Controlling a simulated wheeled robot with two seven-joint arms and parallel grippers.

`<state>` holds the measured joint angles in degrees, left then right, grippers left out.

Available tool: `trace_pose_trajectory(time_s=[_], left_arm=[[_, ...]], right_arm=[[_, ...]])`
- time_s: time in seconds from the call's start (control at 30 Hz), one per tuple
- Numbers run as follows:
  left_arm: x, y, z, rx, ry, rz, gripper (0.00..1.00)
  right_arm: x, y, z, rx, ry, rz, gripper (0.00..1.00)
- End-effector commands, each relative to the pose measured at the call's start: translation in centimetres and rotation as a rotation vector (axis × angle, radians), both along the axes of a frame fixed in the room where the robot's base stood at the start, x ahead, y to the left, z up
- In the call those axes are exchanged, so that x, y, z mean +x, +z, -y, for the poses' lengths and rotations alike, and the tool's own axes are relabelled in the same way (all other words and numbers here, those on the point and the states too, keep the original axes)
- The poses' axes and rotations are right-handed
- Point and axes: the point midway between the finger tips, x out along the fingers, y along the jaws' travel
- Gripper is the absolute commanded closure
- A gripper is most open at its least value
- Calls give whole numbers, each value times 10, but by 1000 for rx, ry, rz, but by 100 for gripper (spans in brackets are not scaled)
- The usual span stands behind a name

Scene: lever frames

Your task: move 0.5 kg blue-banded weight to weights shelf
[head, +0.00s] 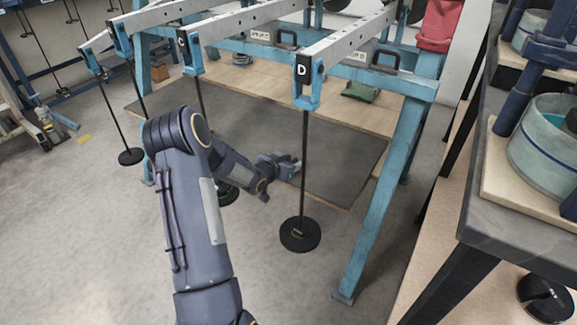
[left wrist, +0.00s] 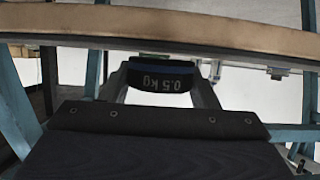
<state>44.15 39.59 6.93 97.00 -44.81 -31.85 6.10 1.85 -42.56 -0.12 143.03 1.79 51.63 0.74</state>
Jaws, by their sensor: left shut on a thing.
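The 0.5 kg blue-banded weight (left wrist: 160,78) is a black block with a blue band and white "0.5 kg" lettering, upside down in the left wrist view. My left gripper (head: 287,167) is shut on it, with a finger on each side. In the head view this gripper is beside the hanging rod of lever D, in front of the dark mat; the weight cannot be made out clearly there. No surface in view is clearly marked as the weights shelf. My right gripper is not in view.
Lever D (head: 345,42) carries a rod with a black disc (head: 300,234) hanging near the floor. Other levers with rods hang to its left. A blue frame leg (head: 385,195) stands to the right. A dark bench (head: 515,235) is at far right. The floor at front left is clear.

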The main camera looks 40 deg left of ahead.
Motion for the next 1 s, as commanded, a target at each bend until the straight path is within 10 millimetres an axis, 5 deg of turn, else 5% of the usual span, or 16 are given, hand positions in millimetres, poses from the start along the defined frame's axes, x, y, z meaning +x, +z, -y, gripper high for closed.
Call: trace_pose_trajectory(time_s=[0.4, 0.43, 0.57, 1.0], left_arm=[[1, -8, -1, 3, 0, 7, 75], [0, -8, 0, 2, 1, 3, 43], [0, -8, 0, 2, 1, 3, 26], [-8, 0, 0, 2, 2, 2, 23]], right_arm=[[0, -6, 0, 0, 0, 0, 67], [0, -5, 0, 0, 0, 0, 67], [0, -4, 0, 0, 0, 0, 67], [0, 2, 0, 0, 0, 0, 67]])
